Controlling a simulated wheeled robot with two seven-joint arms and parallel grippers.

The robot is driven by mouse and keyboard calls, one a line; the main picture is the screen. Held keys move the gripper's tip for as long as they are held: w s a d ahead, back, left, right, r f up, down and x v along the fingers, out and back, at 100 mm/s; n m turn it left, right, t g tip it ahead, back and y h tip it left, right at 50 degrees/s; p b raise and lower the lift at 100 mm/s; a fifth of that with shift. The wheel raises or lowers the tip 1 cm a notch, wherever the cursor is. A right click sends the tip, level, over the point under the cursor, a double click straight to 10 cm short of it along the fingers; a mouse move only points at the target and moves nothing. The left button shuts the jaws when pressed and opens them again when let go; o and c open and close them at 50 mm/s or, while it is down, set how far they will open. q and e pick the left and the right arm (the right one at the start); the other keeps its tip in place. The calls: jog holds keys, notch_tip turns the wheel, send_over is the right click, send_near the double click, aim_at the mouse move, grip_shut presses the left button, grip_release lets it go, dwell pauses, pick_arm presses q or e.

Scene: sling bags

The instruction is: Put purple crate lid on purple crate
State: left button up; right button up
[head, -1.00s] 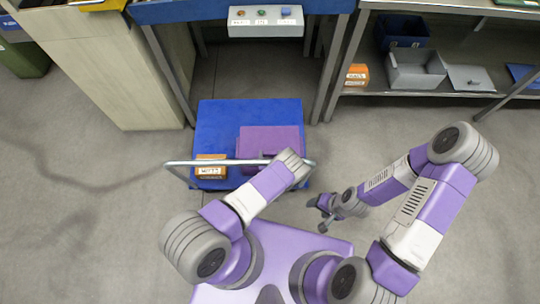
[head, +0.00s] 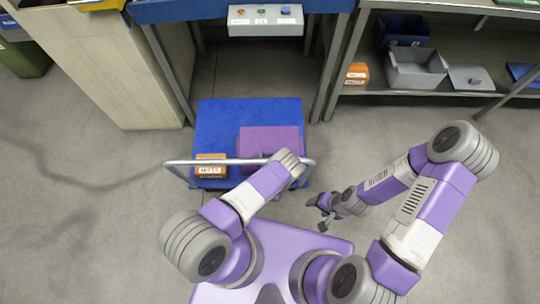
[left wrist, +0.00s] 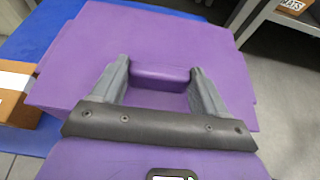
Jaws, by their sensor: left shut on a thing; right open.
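The purple crate lid (left wrist: 120,38) is a flat panel with a raised handle (left wrist: 160,76), filling much of the left wrist view. My left gripper (left wrist: 160,82) is shut on that handle, one finger on each side. In the head view a purple top (head: 268,140) shows over the right part of the blue cart, partly covered by my left arm. The purple crate's walls do not show, so I cannot tell whether the lid rests on it. My left gripper is mostly hidden in the head view. My right gripper (head: 318,214) is open and empty, right of the cart.
The blue cart (head: 245,112) has a metal handle bar (head: 180,162) at its near side. An orange box (head: 210,170) sits on its left part. A workbench stands behind. A shelf at right holds a grey bin (head: 415,70). Floor is free on the left.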

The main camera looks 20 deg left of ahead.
pick_arm(q)
jog(key=o, duration=1.1)
jog(key=shift+o, duration=0.2)
jog(key=p+v, duration=0.1)
jog(key=v, duration=0.6)
jog(key=shift+s+p, duration=0.35)
jog(key=shift+p, duration=0.05)
